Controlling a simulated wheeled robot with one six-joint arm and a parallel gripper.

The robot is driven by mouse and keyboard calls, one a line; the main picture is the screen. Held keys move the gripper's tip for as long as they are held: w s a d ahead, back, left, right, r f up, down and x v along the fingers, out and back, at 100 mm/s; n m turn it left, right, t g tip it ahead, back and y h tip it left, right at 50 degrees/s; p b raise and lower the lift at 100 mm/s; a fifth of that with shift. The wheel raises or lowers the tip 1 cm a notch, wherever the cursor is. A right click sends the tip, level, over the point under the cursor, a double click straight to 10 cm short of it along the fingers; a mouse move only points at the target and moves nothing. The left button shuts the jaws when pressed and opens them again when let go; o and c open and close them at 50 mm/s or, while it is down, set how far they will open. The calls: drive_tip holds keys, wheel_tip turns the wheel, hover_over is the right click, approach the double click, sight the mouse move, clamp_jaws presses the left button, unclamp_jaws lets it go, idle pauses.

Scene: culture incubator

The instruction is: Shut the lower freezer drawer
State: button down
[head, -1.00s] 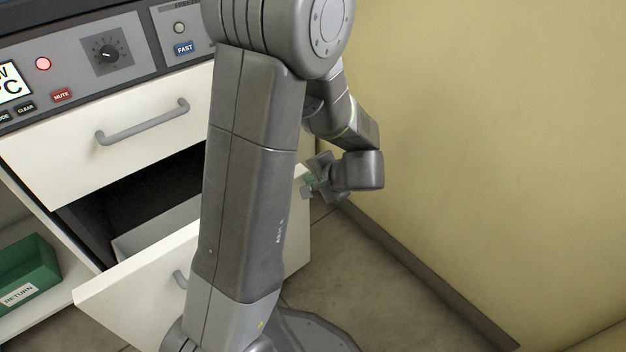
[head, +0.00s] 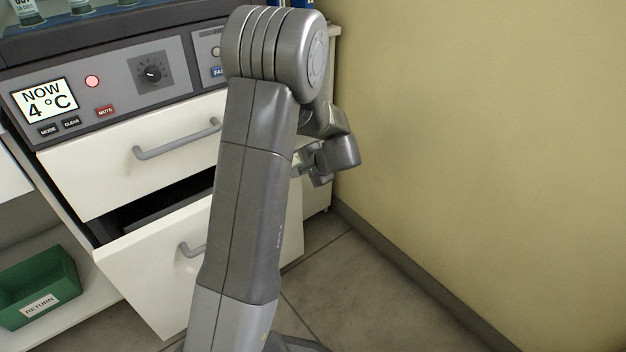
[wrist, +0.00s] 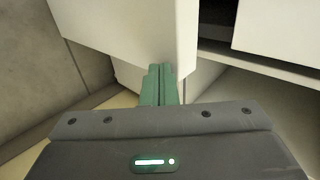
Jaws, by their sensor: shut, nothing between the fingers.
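The lower freezer drawer (head: 150,270) is partly open, its white front standing out from the cabinet with a dark gap above it. Its grey handle (head: 190,248) is partly hidden behind my arm. My gripper (wrist: 160,72) has its green fingers together and empty. In the wrist view the fingertips overlap the edge of a white panel (wrist: 130,28), which looks like the drawer front; contact is hard to tell. In the head view my gripper is at the drawer's right side, its fingertips largely hidden by my arm.
The upper drawer (head: 90,175) is shut, below the control panel (head: 125,85). A green return bin (head: 45,280) sits on a low shelf at left. A yellow wall (head: 480,130) bounds the right; the floor (head: 350,290) between is clear.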

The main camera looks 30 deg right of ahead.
drive_tip(key=w+a+p, duration=0.1)
drive_tip(key=w, duration=1.2)
drive_tip(key=shift+w+r+p, duration=0.15)
drive_tip(key=shift+w+p, duration=0.15)
drive_tip(key=shift+p, duration=0.05)
drive_tip(key=shift+w+r, duration=0.1)
